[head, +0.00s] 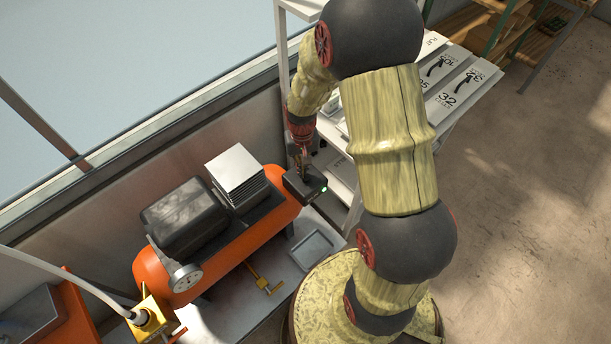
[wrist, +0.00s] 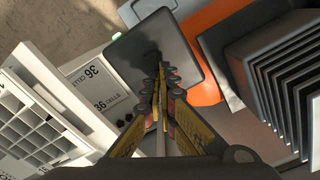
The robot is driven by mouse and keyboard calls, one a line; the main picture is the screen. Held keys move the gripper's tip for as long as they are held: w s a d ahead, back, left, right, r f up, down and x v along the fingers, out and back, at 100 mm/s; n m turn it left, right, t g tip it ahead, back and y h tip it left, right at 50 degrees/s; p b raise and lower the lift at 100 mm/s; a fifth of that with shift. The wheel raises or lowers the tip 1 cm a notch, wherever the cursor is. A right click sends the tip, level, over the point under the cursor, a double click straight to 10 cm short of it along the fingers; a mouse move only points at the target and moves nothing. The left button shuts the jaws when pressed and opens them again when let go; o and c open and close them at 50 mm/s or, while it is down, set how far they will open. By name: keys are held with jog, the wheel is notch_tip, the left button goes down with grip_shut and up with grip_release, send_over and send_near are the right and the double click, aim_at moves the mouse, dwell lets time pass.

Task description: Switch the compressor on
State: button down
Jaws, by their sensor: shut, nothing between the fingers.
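The compressor has an orange tank (head: 262,232), a black motor cover (head: 186,218) and a finned grey block (head: 238,172). A dark box (head: 298,186) sits at the tank's right end, with a small pale green light (head: 324,189) on its edge. My gripper (head: 303,168) is shut and empty, pointing down at this box. In the wrist view, the closed fingertips (wrist: 161,72) are over the face of the dark box (wrist: 138,42); I cannot tell whether they touch it. The green light (wrist: 116,36) shows at its edge. The fingers and a dark shadow hide part of the face.
A white rack (head: 462,112) with cell trays stands right of the box.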

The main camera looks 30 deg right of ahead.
jog(key=shift+r+p, duration=2.45)
jog(key=shift+r, duration=1.05)
jog(key=shift+f, duration=0.1)
jog(key=s+a+r+n+t+b, duration=0.2)
jog(key=s+a+r+b, duration=0.2)
jog(key=s+r, duration=0.4)
jog(key=s+a+r+n+t+b, duration=0.1)
jog(key=s+a+r+t+b, duration=0.2)
jog(key=s+r, duration=0.6)
notch_tip(320, 180, up, 5)
jog(key=shift+s+a+f+n+t+b, duration=0.2)
jog(key=shift+s+a+n+t+b, duration=0.15)
jog(key=shift+a+b, duration=0.7)
jog(key=shift+a, duration=0.25)
